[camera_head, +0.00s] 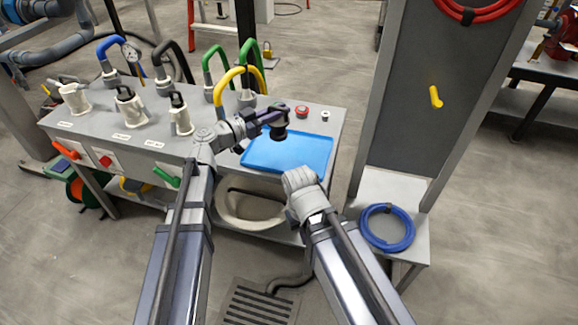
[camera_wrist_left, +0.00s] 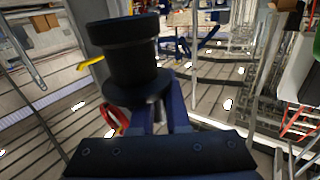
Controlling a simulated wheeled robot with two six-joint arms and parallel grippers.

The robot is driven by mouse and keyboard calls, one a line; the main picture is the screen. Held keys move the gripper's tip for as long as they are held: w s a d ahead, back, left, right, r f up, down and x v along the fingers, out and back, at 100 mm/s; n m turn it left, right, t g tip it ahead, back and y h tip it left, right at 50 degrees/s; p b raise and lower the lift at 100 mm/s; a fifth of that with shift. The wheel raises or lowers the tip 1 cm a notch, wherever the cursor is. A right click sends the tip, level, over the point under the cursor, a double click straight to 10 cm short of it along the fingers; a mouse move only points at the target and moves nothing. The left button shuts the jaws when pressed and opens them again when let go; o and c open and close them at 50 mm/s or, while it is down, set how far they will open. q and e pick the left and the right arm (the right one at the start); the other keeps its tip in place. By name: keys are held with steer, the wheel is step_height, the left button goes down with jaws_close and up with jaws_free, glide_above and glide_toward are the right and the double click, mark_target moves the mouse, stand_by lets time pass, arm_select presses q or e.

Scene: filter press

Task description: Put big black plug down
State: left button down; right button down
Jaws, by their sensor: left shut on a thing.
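The big black plug (camera_wrist_left: 134,60) fills the upper middle of the left wrist view, a stepped black cylinder with a wide flange. My left gripper (camera_wrist_left: 168,115) is shut on it. In the head view the plug (camera_head: 278,132) is at the end of my left gripper (camera_head: 268,117), over the far left part of the blue tray (camera_head: 300,153). I cannot tell how high above the tray it is. My right arm comes in from the lower right and ends just in front of the tray. Its fingers do not show.
The grey bench (camera_head: 95,125) carries several coloured hoses and white fittings at left. A red round part (camera_head: 302,111) and a small white part (camera_head: 325,115) lie behind the tray. A grey post stands at right, with a blue hose coil (camera_head: 388,228) on a low shelf.

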arm_select(q)
steer(key=shift+w+a+f+n+b, duration=0.25)
steer(key=shift+a+f+n+b, duration=0.1)
steer(key=shift+a+f, duration=0.45)
step_height(320, 180, down, 10)
steer(key=b, duration=1)
steer(key=shift+r, duration=0.1)
steer(key=shift+f, duration=0.25)
steer(key=c, duration=0.9)
jaws_free()
steer(key=shift+r, duration=0.1)
steer(key=shift+r, duration=0.25)
steer(key=v, duration=1.2)
steer(key=shift+s, duration=0.2)
steer(key=shift+f, duration=0.1)
